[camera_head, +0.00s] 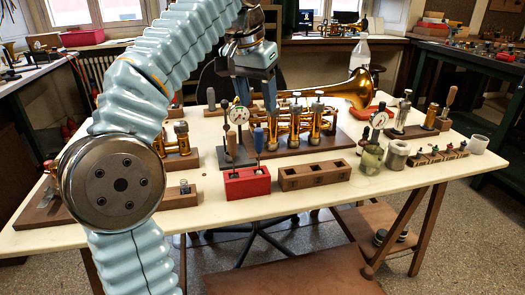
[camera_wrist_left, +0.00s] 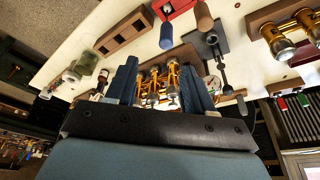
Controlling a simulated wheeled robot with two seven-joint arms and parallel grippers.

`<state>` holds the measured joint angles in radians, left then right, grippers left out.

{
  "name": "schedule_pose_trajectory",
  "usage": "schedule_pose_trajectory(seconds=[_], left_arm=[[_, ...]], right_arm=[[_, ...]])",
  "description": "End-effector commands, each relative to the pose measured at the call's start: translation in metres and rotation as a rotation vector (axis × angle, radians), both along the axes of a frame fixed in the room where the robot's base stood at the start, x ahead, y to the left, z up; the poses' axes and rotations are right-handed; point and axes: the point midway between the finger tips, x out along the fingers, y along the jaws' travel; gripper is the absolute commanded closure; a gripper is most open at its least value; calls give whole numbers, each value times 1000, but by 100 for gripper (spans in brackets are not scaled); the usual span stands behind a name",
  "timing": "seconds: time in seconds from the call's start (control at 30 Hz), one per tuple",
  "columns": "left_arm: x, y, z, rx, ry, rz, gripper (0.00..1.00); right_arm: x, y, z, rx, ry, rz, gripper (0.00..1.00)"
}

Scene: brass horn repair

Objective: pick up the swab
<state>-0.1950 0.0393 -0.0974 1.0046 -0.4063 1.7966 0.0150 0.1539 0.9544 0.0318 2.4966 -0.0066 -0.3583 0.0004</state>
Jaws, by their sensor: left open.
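I cannot tell for certain which thing is the swab. A red block (camera_head: 247,183) on the table holds two upright tools, one with a blue handle (camera_head: 258,140) and one with a brown wooden handle (camera_head: 231,145). My left gripper (camera_head: 256,98) is open and empty, above the table behind these handles, next to the brass horn (camera_head: 345,91). In the left wrist view its two blue fingers (camera_wrist_left: 159,62) are spread. The blue handle (camera_wrist_left: 166,37) and wooden handle (camera_wrist_left: 204,17) show beyond them, apart from the fingers. My right gripper is not in view.
A dial gauge stand (camera_head: 238,115) is close to the handles. A brown wooden block with holes (camera_head: 314,175) stands right of the red block. The table's front edge (camera_head: 330,203) is mostly clear.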

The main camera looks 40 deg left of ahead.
Motion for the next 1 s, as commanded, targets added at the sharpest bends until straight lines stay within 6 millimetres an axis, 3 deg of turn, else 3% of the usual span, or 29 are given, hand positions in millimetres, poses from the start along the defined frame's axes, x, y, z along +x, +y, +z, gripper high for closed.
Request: schedule_pose_trajectory(seconds=[0.03, 0.1, 0.43, 0.63, 0.77, 1.0], left_arm=[[3, 1, -17, 0, 4, 0, 47], [7, 2, -32, 0, 4, 0, 47], [16, 5, -64, -1, 2, 1, 47], [20, 10, -96, 0, 2, 0, 47], [24, 11, -106, 0, -1, -1, 47], [24, 11, -106, 1, -2, -1, 49]], right_arm=[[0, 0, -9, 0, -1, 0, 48], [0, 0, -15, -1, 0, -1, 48], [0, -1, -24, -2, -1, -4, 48], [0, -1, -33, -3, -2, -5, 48], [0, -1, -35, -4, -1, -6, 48], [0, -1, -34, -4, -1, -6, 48]])
